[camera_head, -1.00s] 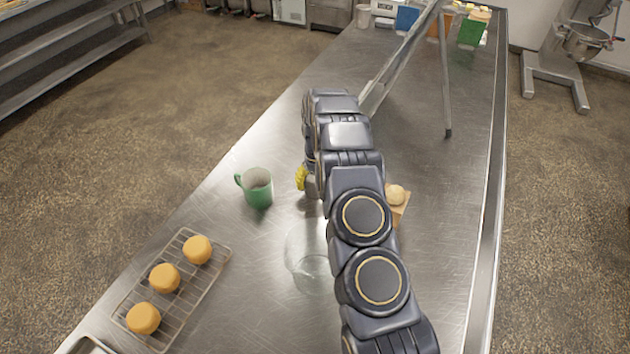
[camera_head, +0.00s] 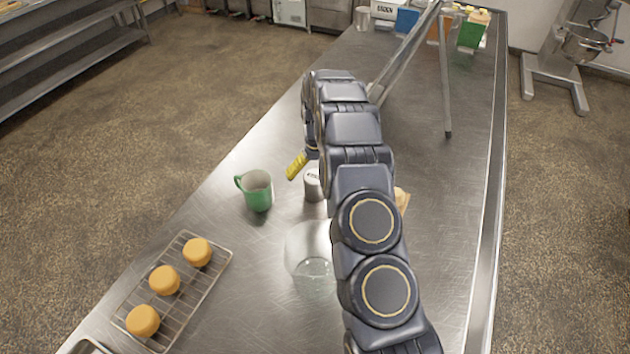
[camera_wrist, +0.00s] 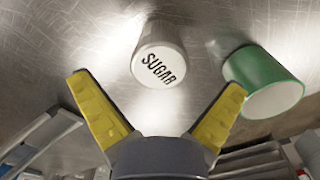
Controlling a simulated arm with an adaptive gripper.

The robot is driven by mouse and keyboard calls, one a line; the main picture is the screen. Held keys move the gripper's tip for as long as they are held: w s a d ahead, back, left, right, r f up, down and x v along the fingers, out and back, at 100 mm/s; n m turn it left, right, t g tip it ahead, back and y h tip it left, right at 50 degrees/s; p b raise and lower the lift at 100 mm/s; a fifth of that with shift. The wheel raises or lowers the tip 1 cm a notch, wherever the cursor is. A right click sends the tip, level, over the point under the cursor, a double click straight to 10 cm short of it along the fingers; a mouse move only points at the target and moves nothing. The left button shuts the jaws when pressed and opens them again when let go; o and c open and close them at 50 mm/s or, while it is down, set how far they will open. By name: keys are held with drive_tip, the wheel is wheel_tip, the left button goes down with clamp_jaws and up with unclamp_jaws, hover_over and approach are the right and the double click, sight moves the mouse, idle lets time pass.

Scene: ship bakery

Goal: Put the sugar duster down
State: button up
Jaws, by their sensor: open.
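The sugar duster (camera_head: 314,184) is a small metal can standing on the steel table, just right of the green mug. In the wrist view its light top reads "SUGAR" and the duster (camera_wrist: 159,62) lies beyond the fingertips, apart from them. My gripper (camera_wrist: 158,98) is open and empty, its two yellow fingers spread wide. In the head view one yellow finger of my gripper (camera_head: 298,165) shows above and left of the duster; the rest is hidden behind my arm.
A green mug (camera_head: 257,191) stands left of the duster; it is close in the wrist view too (camera_wrist: 262,75). A clear glass container (camera_head: 309,262) stands nearer. A wire rack (camera_head: 186,312) holds orange-brown cakes. A metal frame (camera_head: 447,90) stands behind. A wooden piece (camera_head: 402,200) is partly hidden by my arm.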

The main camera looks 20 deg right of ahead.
sight(315, 177)
wheel_tip(315, 177, up, 8)
drive_tip(key=shift+f, duration=0.25)
drive_tip(key=s+a+r, duration=0.4)
drive_tip(key=s+r, duration=0.3)
drive_tip(key=s, duration=0.1)
drive_tip(key=s+a+r, duration=0.4)
drive_tip(key=s+r, duration=0.3)
drive_tip(key=s, duration=0.1)
drive_tip(key=s+a+r+g, duration=0.1)
drive_tip(key=s+a+r, duration=0.1)
drive_tip(key=s, duration=2.2)
drive_tip(key=shift+g, duration=0.4)
drive_tip(key=shift+s, duration=0.1)
